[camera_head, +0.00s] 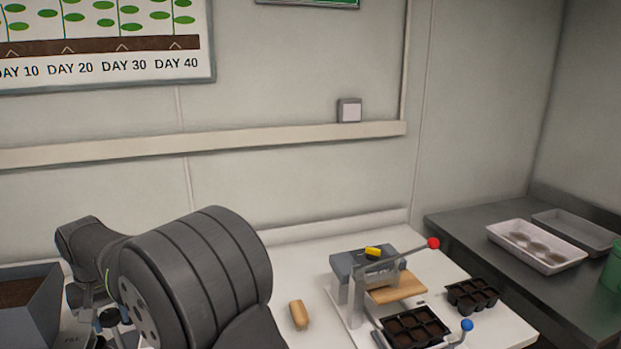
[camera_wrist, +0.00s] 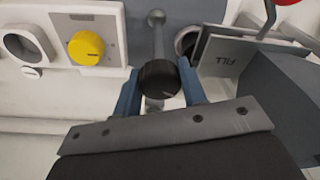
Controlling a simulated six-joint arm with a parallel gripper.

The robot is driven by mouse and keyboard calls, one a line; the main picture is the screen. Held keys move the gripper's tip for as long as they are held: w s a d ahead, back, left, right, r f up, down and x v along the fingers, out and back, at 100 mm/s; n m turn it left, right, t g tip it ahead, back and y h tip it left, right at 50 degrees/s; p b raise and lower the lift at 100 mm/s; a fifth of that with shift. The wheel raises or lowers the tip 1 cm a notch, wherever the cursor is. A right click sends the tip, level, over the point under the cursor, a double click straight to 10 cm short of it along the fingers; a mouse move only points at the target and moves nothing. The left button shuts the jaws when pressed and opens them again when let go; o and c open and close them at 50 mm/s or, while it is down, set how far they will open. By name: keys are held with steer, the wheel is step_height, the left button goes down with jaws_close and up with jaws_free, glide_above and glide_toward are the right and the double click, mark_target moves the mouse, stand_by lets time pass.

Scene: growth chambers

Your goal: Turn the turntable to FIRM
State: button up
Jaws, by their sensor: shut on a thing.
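My gripper (camera_wrist: 160,88) has its two blue fingers on either side of a round black knob (camera_wrist: 159,77) and is shut on it. The knob sits at the end of a grey bar (camera_wrist: 157,38) in the wrist view. To its right is a grey plate marked FILL (camera_wrist: 228,60). No FIRM mark can be read in either view. I cannot make out the turntable as a whole. In the head view my arm covers much of the lower left, and the fingers are hard to make out.
A yellow dial (camera_wrist: 86,48) on a grey panel is left of the gripper, and a red ball (camera_wrist: 287,2) is upper right. A soil-filled grey bin (camera_head: 22,292) stands at the left. A red-tipped lever (camera_head: 433,243), black cell trays (camera_head: 414,327) and a wooden piece (camera_head: 299,314) are on the right.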

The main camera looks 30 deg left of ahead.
steer(key=shift+m, duration=0.4)
steer(key=m, duration=0.5)
steer(key=shift+t+h, duration=0.3)
steer(key=shift+m, duration=0.3)
steer(key=m, duration=0.6)
steer(key=shift+h, duration=0.4)
steer(key=o, duration=0.6)
steer(key=shift+r, duration=0.15)
